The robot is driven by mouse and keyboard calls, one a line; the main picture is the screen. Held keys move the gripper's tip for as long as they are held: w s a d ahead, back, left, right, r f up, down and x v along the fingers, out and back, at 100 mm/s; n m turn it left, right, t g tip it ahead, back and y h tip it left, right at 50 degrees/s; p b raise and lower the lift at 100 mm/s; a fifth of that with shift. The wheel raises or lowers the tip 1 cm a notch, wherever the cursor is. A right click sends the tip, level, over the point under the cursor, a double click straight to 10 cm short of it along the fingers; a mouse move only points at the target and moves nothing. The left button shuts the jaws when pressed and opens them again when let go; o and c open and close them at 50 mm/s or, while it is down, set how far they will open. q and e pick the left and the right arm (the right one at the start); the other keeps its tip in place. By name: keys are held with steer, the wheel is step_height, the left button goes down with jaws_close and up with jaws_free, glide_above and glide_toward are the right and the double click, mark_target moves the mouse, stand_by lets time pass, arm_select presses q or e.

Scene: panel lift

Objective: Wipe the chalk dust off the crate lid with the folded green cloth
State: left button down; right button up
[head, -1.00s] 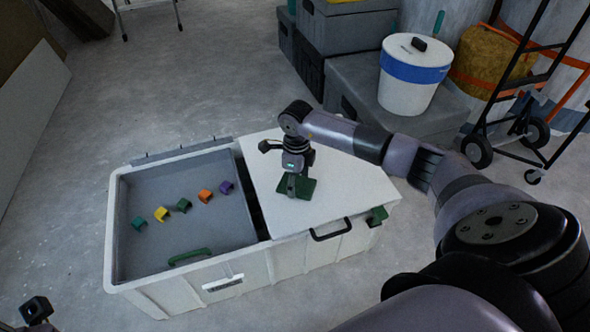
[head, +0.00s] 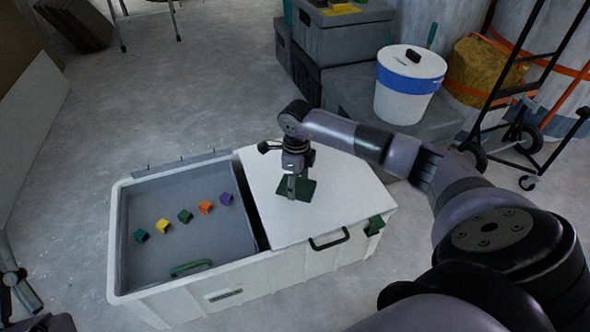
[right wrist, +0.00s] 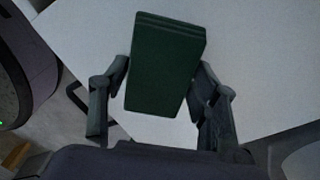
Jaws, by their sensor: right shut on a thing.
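The folded green cloth (head: 304,192) lies on or just over the white crate lid (head: 335,190), which covers the right part of the crate (head: 150,300). My right gripper (head: 292,190) is shut on the cloth from above. In the right wrist view the cloth (right wrist: 163,70) sits between the two fingers (right wrist: 160,95), with the pale lid (right wrist: 85,35) beneath. I cannot make out chalk dust on the lid. Part of my left gripper (head: 18,285) shows at the left edge of the head view; its opening is unclear.
The crate's open left part holds several small coloured blocks (head: 185,216) and a green handle (head: 191,268). Grey boxes (head: 345,30), a white bucket (head: 408,85) and a hand truck (head: 510,95) stand behind on the right.

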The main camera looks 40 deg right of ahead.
steer(key=shift+r+p, duration=0.4)
steer(key=shift+r, duration=0.3)
steer(key=shift+r+p, duration=0.35)
steer(key=shift+r, duration=0.1)
steer(key=shift+r+p, duration=0.35)
steer(key=shift+r, duration=0.1)
arm_select(q)
steer(key=w+a+f+g+y, duration=0.1)
steer(key=w+f+g, duration=0.1)
steer(key=f, duration=0.3)
steer(key=w+f+g+y, duration=0.1)
steer(key=w+f+g, duration=0.1)
steer(key=f+g, duration=0.3)
steer(key=shift+w+a+f+y+p, duration=0.3)
steer(key=shift+w+a+f+y, duration=0.1)
steer(key=shift+f, duration=0.3)
arm_select(e)
steer(key=shift+r, duration=0.4)
